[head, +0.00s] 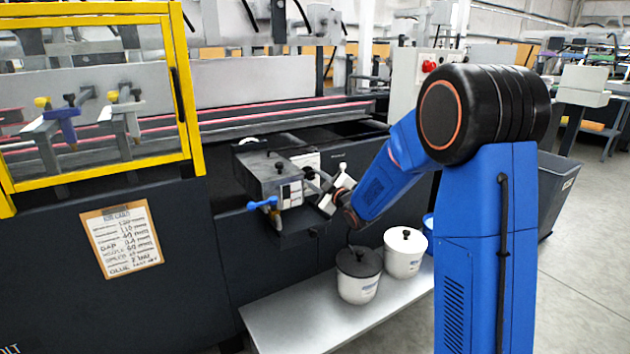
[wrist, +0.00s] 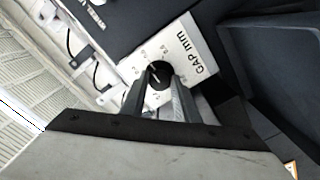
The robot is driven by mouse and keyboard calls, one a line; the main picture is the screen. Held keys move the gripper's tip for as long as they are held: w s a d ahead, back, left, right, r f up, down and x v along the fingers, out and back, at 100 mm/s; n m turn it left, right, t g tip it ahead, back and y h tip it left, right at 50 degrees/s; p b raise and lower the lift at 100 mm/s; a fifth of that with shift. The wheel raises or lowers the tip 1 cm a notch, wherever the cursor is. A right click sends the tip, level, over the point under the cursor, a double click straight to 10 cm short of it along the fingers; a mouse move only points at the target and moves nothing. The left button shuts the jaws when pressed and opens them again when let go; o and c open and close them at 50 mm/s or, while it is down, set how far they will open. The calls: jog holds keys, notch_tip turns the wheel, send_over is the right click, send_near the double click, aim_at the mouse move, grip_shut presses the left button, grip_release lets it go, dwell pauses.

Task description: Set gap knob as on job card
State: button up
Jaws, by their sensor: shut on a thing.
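The gap knob (wrist: 158,76) is black and round with a pale pointer line, on a white dial plate (wrist: 185,50) lettered "GAP mm" in the wrist view. The pointer seems to point toward the upper left of that picture; the small scale figures are hard to read. My gripper (wrist: 160,92) has one finger on each side of the knob and is shut on it. In the head view my gripper (head: 328,192) is at the grey glue unit (head: 275,172), and the knob cannot be made out. The job card (head: 121,240) hangs on the machine's dark front; its gap line looks like 0.4 mm, blurred.
A blue-handled valve (head: 263,204) sticks out left of my gripper. Below, a black-lidded pot (head: 359,273) and a white-lidded pot (head: 405,251) stand on a metal shelf (head: 300,318). A yellow-framed guard (head: 187,90) is at the left. Open floor lies to the right.

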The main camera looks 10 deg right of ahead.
jog(key=n, duration=0.4)
jog(key=shift+n, duration=2.2)
jog(key=o, duration=1)
jog(key=shift+s, duration=0.1)
jog(key=v, duration=1.7)
jog(key=shift+s+r, duration=0.1)
jog(key=shift+s, duration=0.05)
jog(key=shift+d, duration=0.1)
